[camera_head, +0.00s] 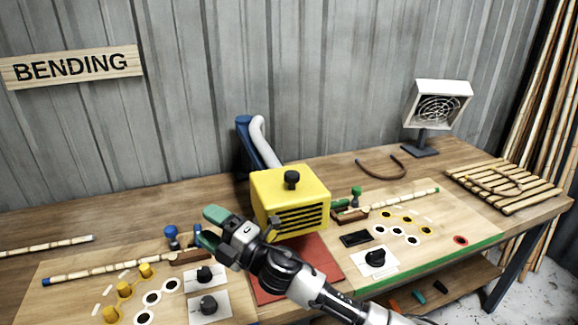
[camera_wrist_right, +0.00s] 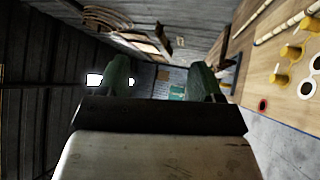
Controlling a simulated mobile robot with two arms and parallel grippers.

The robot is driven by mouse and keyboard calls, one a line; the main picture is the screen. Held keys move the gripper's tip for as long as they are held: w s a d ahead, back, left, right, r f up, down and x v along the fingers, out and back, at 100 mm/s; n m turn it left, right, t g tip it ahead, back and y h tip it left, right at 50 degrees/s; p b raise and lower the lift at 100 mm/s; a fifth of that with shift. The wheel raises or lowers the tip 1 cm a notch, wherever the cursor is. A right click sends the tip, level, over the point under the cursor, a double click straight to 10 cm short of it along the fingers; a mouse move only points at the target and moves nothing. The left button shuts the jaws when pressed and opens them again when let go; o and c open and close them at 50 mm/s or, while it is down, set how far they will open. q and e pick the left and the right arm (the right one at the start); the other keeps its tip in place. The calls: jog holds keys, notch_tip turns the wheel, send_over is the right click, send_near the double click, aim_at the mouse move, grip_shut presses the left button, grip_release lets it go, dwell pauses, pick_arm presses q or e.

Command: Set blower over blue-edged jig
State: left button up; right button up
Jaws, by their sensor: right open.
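The yellow blower (camera_head: 290,205), a box with dark slots and a black knob (camera_head: 292,180) on top, stands in the middle of the bench, above a red mat (camera_head: 325,268). The blue-edged jig (camera_head: 70,290) is the board at the lower left, with yellow pegs and a blue-tipped rattan stick (camera_head: 95,268). Its front edge is mostly out of view. My right gripper (camera_head: 211,226) is open and empty, left of the blower and above the jig's far right end. Its fingers also show in the wrist view (camera_wrist_right: 162,82), apart. My left gripper is not in view.
A blue post (camera_head: 258,145) with a white hose (camera_head: 262,135) stands behind the blower. A green-edged jig (camera_head: 470,215) lies to the right. A fan (camera_head: 437,107) and a slatted rack (camera_head: 505,188) stand farther right. The bench's back left is mostly clear.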

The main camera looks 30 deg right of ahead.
notch_tip(320, 180, up, 5)
jog(key=a+n+g+y, duration=0.2)
jog(key=n+g+y, duration=0.4)
jog(key=n, duration=0.4)
jog(key=n+g+h+p, duration=0.1)
jog(key=n+g+h, duration=0.8)
jog(key=h, duration=0.5)
send_near(293, 173)
jog(key=p+x, duration=0.3)
jog(key=x, duration=0.5)
jog(key=shift+a, duration=0.15)
jog(key=shift+x, duration=0.75)
